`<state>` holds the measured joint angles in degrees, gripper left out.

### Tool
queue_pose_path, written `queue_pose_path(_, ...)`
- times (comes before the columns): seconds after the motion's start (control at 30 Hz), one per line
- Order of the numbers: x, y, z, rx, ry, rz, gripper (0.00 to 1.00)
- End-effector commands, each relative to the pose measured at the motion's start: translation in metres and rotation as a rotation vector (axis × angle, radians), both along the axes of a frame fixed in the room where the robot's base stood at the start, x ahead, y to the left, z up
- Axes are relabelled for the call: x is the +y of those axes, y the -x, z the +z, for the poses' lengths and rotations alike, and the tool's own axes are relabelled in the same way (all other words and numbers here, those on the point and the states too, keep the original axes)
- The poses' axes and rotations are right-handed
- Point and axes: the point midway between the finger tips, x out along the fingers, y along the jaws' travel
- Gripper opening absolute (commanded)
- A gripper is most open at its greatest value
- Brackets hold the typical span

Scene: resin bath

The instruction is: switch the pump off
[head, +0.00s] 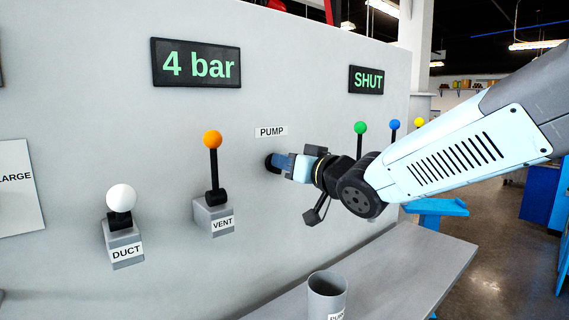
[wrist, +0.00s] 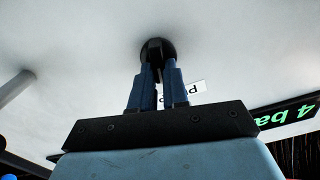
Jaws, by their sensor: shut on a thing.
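The pump control is a dark round knob (head: 270,163) on the grey wall panel, just below the white PUMP label (head: 271,131). My gripper (head: 280,163) reaches it from the right, and its blue fingers are shut on the knob. In the wrist view the two fingers (wrist: 157,75) close around the black knob (wrist: 157,50) against the pale panel. The knob is partly hidden by the fingers, so I cannot tell how it is turned or set.
Left of the knob are the VENT lever (head: 213,165) with an orange ball and the DUCT lever (head: 121,205) with a white ball. Displays read "4 bar" (head: 196,64) and "SHUT" (head: 369,80). Green, blue and yellow ball levers stand right. A grey cup (head: 327,295) is on the shelf (head: 420,265).

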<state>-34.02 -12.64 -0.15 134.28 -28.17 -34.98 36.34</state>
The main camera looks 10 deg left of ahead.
Motion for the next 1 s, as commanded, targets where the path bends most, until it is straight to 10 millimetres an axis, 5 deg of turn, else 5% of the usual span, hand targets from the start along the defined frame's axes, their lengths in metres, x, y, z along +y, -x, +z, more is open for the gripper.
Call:
queue_pose_path(0.67,-0.0001,0.0007,-0.0016,-0.177,0.157,-0.003,0.00)
queue_pose_path(0.7,-0.0001,0.0006,-0.0017,-0.177,0.157,-0.003,0.16)
queue_pose_path(1.0,0.0007,0.0012,-0.0007,-0.178,0.155,-0.002,0.40)
